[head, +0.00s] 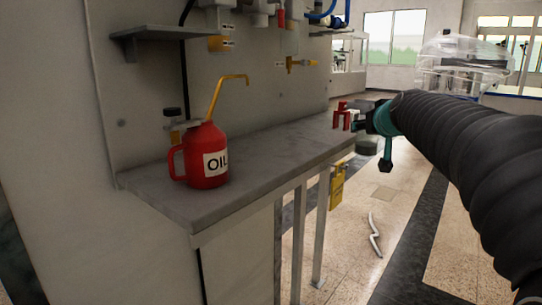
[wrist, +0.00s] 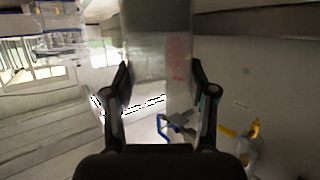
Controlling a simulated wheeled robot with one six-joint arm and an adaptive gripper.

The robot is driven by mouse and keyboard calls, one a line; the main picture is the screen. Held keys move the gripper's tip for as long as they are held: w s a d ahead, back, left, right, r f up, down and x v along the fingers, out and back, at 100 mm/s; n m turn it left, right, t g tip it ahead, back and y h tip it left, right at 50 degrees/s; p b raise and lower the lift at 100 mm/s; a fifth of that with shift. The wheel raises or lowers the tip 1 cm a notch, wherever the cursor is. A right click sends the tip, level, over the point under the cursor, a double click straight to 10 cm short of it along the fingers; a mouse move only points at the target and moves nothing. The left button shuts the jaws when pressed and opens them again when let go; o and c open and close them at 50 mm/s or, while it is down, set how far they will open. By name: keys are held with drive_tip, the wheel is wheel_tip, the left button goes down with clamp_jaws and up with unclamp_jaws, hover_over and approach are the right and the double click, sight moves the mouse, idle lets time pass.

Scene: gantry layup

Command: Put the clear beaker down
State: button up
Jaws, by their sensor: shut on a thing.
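The clear beaker (wrist: 158,45) stands out as a see-through body with faint red marks in the wrist view. It lies between the two dark fingers of my gripper (wrist: 160,78), which is shut on it. In the head view my gripper (head: 360,116) is at the far right end of the grey shelf (head: 245,196). The beaker's outline is hard to make out there, and I cannot tell whether its base touches the shelf.
A red oil can (head: 205,158) with a yellow spout stands on the near part of the shelf, with a dark-capped bottle (head: 172,125) behind it. A red bracket-like shape (head: 341,116) shows beside my gripper. The shelf between can and gripper looks clear.

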drive_tip(key=s+a+r+n+g+y, duration=0.2)
drive_tip(key=s+a+r+n+y, duration=0.45)
drive_tip(key=s+a+r, duration=0.8)
drive_tip(key=shift+m+y, duration=0.25)
drive_tip(key=shift+m, duration=0.1)
drive_tip(key=shift+w+a+f, duration=0.85)
drive_tip(key=shift+a+f, duration=0.8)
drive_tip(key=shift+f, duration=0.2)
drive_tip(key=shift+w+a+f, duration=0.9)
drive_tip(key=shift+a+f, duration=0.7)
drive_tip(key=shift+f, duration=0.2)
drive_tip(key=shift+w+a+f, duration=0.85)
drive_tip(key=shift+a+f, duration=0.8)
drive_tip(key=shift+f, duration=0.2)
drive_tip(key=shift+b, duration=0.3)
drive_tip(key=shift+f, duration=0.2)
drive_tip(key=o, duration=1.2)
drive_tip(key=shift+r, duration=0.1)
drive_tip(key=shift+r, duration=0.1)
